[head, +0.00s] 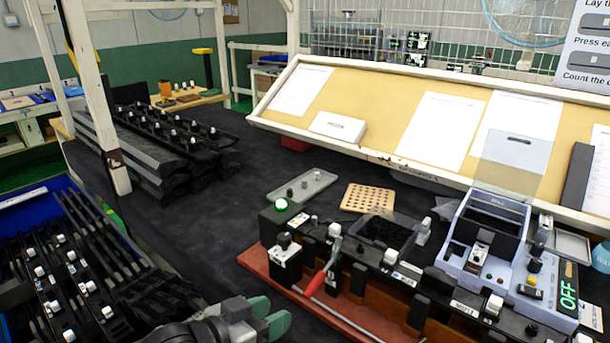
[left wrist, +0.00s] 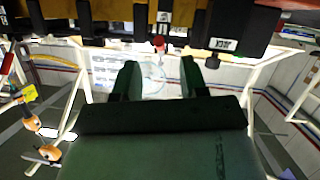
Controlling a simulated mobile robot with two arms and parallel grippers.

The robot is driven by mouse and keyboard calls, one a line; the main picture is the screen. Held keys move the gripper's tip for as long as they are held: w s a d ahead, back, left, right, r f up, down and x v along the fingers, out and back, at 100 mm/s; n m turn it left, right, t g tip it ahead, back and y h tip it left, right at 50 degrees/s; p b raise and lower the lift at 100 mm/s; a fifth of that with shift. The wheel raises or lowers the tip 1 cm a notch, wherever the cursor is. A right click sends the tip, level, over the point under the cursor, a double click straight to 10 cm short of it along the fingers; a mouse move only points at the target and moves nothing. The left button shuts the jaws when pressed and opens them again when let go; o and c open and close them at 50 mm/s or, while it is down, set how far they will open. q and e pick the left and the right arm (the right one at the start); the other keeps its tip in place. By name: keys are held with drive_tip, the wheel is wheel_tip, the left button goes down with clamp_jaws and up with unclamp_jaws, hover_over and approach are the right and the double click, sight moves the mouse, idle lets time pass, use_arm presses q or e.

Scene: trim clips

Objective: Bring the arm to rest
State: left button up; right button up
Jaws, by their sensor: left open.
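My left gripper (head: 271,315) is at the bottom of the head view, with its green fingertips pointing right. It is in front of the red-based fixture (head: 360,318) and appears apart from it. In the left wrist view the two dark fingers of my left gripper (left wrist: 159,78) stand apart with nothing between them. Dark fixture parts (left wrist: 195,22) cross the top of that view beyond the fingers. My right gripper shows in neither view.
A blue bin (head: 38,195) of black trim parts with white clips is at left. More black trim parts (head: 175,140) lie on the dark table (head: 215,220). A grey tray (head: 302,187), a perforated tan board (head: 367,198) and a grey control box (head: 482,240) stand behind the fixture.

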use_arm(q)
drive_tip(key=s+a+f+n+g+y, duration=0.2)
drive_tip(key=s+a+f+g+y, duration=0.3)
drive_tip(key=s+f, duration=0.45)
drive_tip(key=s+a+f+n+g+y, duration=0.25)
drive_tip(key=s+a+f+y, duration=0.25)
drive_tip(key=s+a+f, duration=0.4)
wheel_tip(320, 180, down, 24)
drive_tip(key=s+d, duration=0.2)
drive_tip(key=s+a+f+g, duration=0.2)
drive_tip(key=s+a+f, duration=0.1)
drive_tip(key=s+f, duration=1.3)
drive_tip(key=shift+a+f, duration=0.15)
drive_tip(key=shift+f, duration=0.25)
drive_tip(key=shift+m, duration=0.35)
